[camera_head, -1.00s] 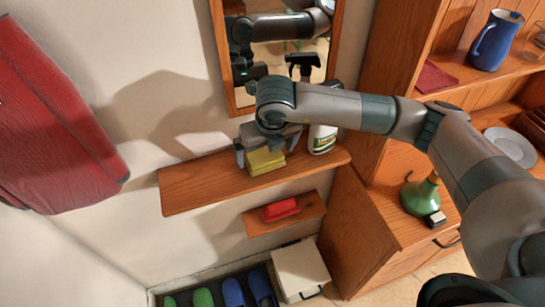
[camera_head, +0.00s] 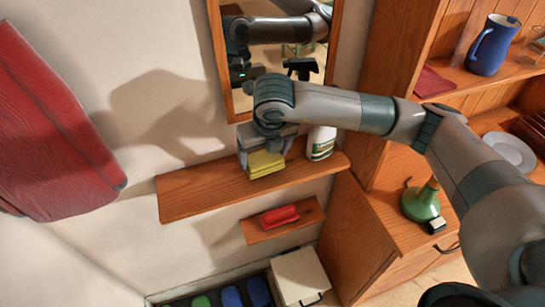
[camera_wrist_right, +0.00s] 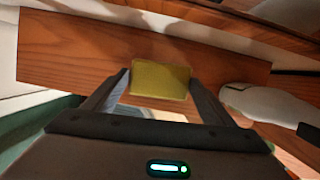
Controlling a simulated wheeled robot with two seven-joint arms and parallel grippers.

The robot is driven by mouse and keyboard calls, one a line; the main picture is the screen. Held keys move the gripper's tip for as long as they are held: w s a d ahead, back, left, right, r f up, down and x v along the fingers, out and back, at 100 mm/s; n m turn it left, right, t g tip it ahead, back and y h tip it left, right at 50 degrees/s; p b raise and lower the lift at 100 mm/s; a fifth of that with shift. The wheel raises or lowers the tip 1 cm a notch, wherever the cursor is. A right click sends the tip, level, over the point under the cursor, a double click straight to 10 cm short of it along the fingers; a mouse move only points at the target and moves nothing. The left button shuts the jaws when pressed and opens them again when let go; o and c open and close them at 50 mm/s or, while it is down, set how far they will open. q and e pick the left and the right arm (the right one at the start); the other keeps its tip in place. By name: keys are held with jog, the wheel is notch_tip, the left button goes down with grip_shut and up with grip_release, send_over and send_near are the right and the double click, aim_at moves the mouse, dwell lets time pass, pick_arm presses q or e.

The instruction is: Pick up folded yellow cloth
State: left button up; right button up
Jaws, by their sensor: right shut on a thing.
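The folded yellow cloth (camera_head: 265,164) is at the wooden wall shelf (camera_head: 190,192) in the head view. My right gripper (camera_head: 262,158) is shut on it, with a finger on each side. In the right wrist view the cloth (camera_wrist_right: 160,80) shows as a flat yellow block between the two fingertips (camera_wrist_right: 160,84). Whether the cloth touches the shelf or hangs just above it, I cannot tell. My left gripper is not in view.
A white spray bottle (camera_head: 321,142) stands on the shelf just right of my gripper. A mirror (camera_head: 275,75) hangs above. A red object (camera_head: 280,215) lies on a smaller shelf below. A cabinet (camera_head: 380,225) stands to the right. The shelf's left part is clear.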

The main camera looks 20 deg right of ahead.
aim_at(264, 159)
notch_tip(264, 159, up, 8)
jog(key=b, duration=0.3)
jog(key=shift+f, duration=0.25)
jog(key=shift+r, duration=0.5)
jog(key=shift+o, duration=0.9)
jog(key=shift+c, duration=0.4)
jog(key=shift+f+b, duration=0.1)
jog(key=shift+b, duration=0.2)
